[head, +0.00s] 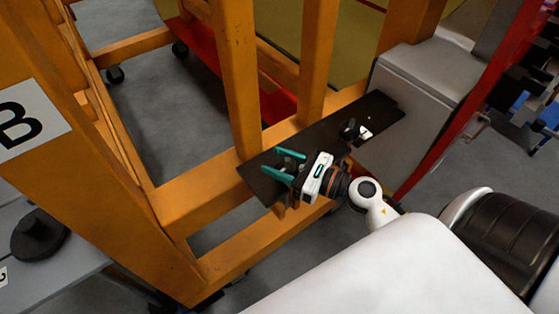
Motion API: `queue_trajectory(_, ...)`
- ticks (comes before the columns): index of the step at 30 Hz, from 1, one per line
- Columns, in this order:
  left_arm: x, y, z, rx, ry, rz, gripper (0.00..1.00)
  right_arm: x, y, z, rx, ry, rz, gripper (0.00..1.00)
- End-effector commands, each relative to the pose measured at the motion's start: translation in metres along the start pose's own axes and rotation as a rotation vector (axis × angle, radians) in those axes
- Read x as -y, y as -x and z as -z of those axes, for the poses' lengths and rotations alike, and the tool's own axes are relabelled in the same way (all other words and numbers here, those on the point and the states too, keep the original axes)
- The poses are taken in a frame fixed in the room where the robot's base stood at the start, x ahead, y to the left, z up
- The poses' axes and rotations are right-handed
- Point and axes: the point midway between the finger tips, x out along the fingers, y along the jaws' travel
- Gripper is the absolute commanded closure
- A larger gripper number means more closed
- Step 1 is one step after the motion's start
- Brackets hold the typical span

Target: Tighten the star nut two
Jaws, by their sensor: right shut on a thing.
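A dark plate (380,112) lies across the lower beam of the orange wooden frame. A black star nut (349,128) stands on the plate toward its right end, with a small white patch beside it. My right gripper (282,164), with teal fingers, is low over the left part of the plate. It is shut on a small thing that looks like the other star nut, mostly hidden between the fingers. Whether that nut sits flush on the plate cannot be told. My left gripper is out of view.
Orange posts (236,75) rise just behind the plate. A grey box-like block (425,85) and a red upright edge stand to the right. A black knob (40,236) sits on a grey surface at the left. A wheeled red base shows behind the frame.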

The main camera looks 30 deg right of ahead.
Motion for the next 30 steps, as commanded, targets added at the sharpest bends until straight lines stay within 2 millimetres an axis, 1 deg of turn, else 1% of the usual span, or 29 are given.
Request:
queue_trajectory(7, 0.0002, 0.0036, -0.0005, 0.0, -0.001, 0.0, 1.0, -0.0007, 0.0001, 0.0005, 0.0, -0.001, -0.062, 0.77)
queue_trajectory(19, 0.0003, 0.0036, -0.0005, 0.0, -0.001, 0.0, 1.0, -0.0011, 0.0, 0.0001, 0.0, 0.0, -0.069, 0.77)
queue_trajectory(20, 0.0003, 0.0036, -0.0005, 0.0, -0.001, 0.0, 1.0, -0.0011, 0.0, 0.0001, 0.0, 0.0, -0.069, 0.52)
queue_trajectory(21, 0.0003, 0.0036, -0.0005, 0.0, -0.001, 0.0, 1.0, -0.0011, 0.0, 0.0001, 0.0, 0.0, -0.069, 0.46)
queue_trajectory(23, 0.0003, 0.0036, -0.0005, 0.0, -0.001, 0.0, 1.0, -0.0011, 0.0, 0.0, 0.0, 0.0, -0.069, 0.36)
queue_trajectory(24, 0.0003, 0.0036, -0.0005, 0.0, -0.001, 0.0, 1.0, -0.0011, 0.0, 0.0, 0.0, 0.0, -0.069, 0.32)
queue_trajectory(30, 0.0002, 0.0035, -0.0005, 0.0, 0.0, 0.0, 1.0, -0.0011, 0.0, 0.0, 0.0, 0.0, -0.069, 0.32)
